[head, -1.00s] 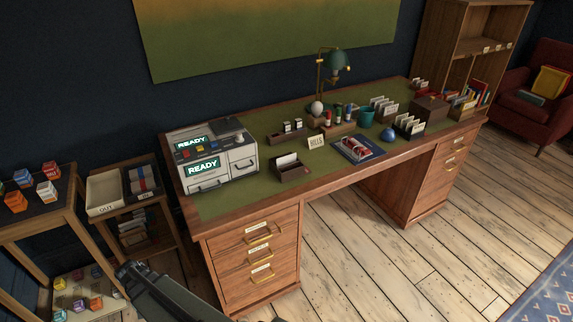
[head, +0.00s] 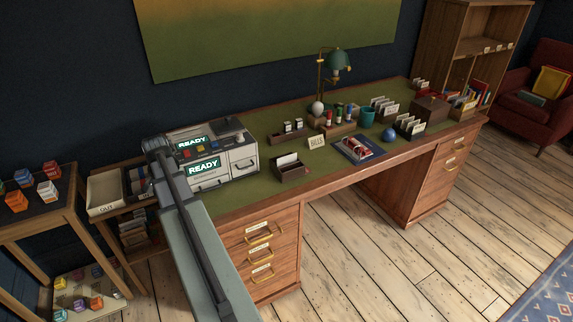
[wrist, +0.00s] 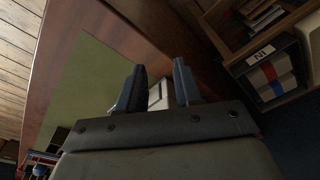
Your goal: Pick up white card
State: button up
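A white card (head: 287,159) stands upright in a small dark wooden box (head: 292,173) on the green desktop, right of the grey machine. Other white cards stand in racks farther right on the desk, so I cannot tell which one the task names. My gripper (head: 153,143) is at the left end of the desk, by the machine's left side, well away from the box. In the wrist view my gripper (wrist: 158,68) has its two fingers apart. A pale surface shows between and beyond them, and no held thing is visible.
The grey machine (head: 225,172) reads READY on two screens. A tray marked OUT (head: 104,192) and a shelf stand left of the desk. A lamp (head: 335,62), a cup (head: 366,118) and a blue object (head: 388,134) are on the desk. The front left desktop is clear.

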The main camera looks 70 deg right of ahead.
jog(key=s+d+r+m+g+h, duration=0.15)
jog(key=s+d+r+m, duration=0.45)
jog(key=s+d, duration=0.7)
jog(key=s+d+r+m+g+h, duration=0.15)
jog(key=s+d+r+m, duration=0.4)
jog(key=s+d, duration=0.75)
jog(key=y, duration=0.1)
send_near(287, 163)
jog(key=shift+n+g, duration=0.3)
jog(key=shift+n, duration=0.15)
jog(key=shift+d+x, duration=0.25)
jog(key=shift+x, duration=1.15)
jog(key=shift+d+x, duration=0.25)
jog(key=shift+x, duration=1.15)
jog(key=shift+s, duration=0.1)
grip_shut()
